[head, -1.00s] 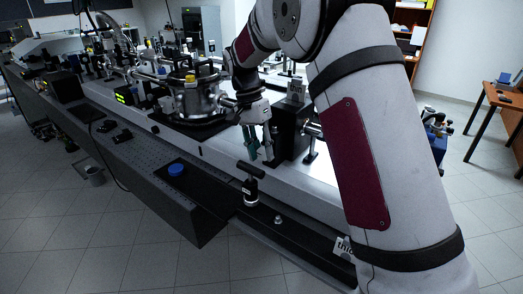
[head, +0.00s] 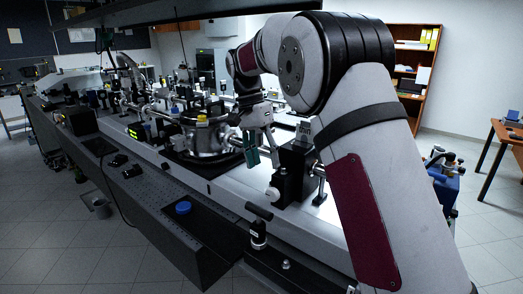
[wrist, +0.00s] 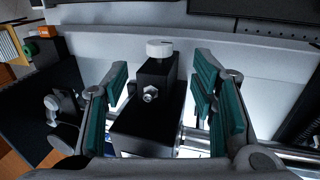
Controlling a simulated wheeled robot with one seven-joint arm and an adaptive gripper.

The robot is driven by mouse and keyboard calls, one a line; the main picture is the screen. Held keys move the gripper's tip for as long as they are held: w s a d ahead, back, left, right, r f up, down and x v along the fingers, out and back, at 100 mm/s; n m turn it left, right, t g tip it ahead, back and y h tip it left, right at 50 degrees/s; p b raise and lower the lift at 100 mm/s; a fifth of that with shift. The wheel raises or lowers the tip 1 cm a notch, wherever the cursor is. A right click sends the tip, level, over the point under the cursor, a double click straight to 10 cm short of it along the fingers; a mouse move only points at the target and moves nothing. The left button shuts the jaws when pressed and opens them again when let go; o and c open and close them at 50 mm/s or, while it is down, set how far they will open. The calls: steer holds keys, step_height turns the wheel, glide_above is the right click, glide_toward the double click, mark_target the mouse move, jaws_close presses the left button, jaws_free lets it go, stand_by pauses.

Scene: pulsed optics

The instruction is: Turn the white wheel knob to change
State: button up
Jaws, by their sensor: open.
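The white wheel knob (wrist: 159,48) sits at the far end of a black block (wrist: 155,117) in the wrist view. In the head view, the knob (head: 272,193) is on the near left side of the black block (head: 296,170). My gripper (head: 262,150) is open and empty, above and slightly left of the knob in the head view. In the wrist view, the teal finger pads of my gripper (wrist: 162,78) stand on either side of the block, with the knob beyond the fingertips. A small metal hex fitting (wrist: 150,93) is on the block between the fingers.
A round metal chamber (head: 205,135) stands left of my gripper on the optics bench. Metal rods cross beside the block in the wrist view.

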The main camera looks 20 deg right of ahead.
steer(key=shift+v, duration=1.25)
steer(key=s+d+r+n+t+y, duration=0.1)
steer(key=s+r+n+t, duration=0.2)
steer(key=s, duration=0.6)
steer(key=s+d+r+n+t, duration=0.1)
steer(key=s+r+n, duration=0.25)
steer(key=s, duration=0.55)
steer(key=s+f+n+t, duration=0.1)
steer(key=s+f+n, duration=0.1)
steer(key=s, duration=0.6)
steer(key=s+f+n+t, duration=0.2)
steer(key=s+f, duration=0.3)
steer(key=s, duration=0.4)
steer(key=shift+d+f+y, duration=0.25)
steer(key=shift+d+y, duration=0.05)
